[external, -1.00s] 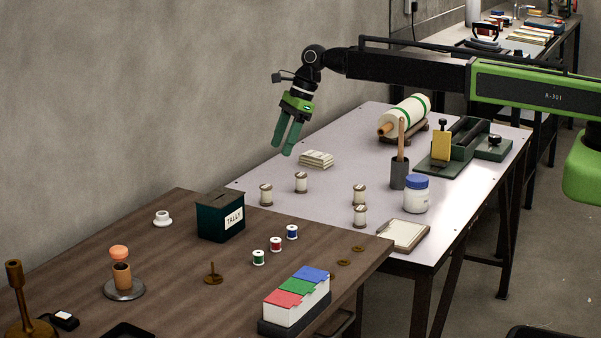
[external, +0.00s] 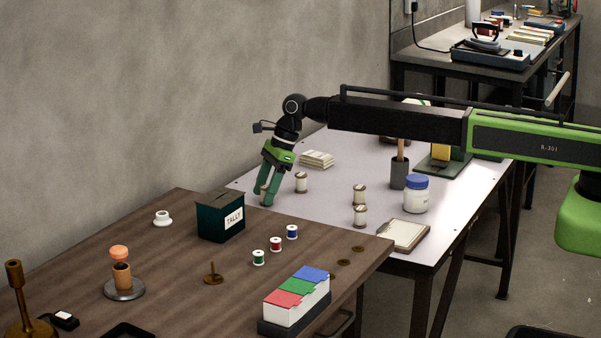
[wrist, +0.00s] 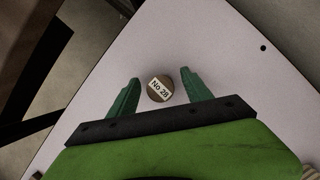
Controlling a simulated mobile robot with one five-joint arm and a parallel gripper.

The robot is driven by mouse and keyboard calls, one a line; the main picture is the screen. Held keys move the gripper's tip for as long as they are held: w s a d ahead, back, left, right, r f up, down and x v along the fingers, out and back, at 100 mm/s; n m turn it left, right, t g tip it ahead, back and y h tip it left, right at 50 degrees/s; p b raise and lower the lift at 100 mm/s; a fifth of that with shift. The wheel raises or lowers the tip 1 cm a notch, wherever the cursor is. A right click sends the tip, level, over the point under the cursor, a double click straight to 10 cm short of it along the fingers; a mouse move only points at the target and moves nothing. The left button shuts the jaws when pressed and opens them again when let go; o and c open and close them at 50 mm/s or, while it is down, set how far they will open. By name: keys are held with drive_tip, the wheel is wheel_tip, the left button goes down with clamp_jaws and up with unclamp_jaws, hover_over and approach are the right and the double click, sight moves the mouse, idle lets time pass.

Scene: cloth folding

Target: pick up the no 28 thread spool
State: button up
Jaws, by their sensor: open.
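The No 28 thread spool (wrist: 160,89) shows in the wrist view as a round brown top with a white label reading "No 28". It stands on the pale table between my two green fingertips, with a gap on each side. My gripper (wrist: 160,85) is open around or above it; I cannot tell the height. In the external view my gripper (external: 265,197) points down at the left side of the pale table, and its fingers hide most or all of that spool. Other similar spools stand on the same table: one (external: 302,182) just right of my gripper and two (external: 359,194) (external: 360,216) farther right.
A dark green tally box (external: 221,217) stands close in front of my gripper on the brown table (external: 180,270). A grey cup (external: 399,174), a blue-lidded jar (external: 416,194) and a clipboard (external: 403,235) are at the right.

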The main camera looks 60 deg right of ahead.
sight(262, 186)
drive_tip(key=shift+r, duration=0.1)
clamp_jaws()
idle(0.3)
drive_tip(key=p+v, duration=0.1)
drive_tip(key=p, duration=0.1)
drive_tip(key=p+v, duration=0.2)
drive_tip(key=w+p+v, duration=0.1)
drive_tip(key=p+v, duration=0.1)
drive_tip(key=shift+s+a+r, duration=0.1)
drive_tip(key=shift+a+r, duration=0.1)
drive_tip(key=shift+r, duration=0.2)
drive_tip(key=s+d+r+p, duration=0.3)
drive_tip(key=d+r+p, duration=0.2)
drive_tip(key=d, duration=0.5)
drive_tip(key=shift+s+r, duration=0.25)
drive_tip(key=shift+s, duration=0.05)
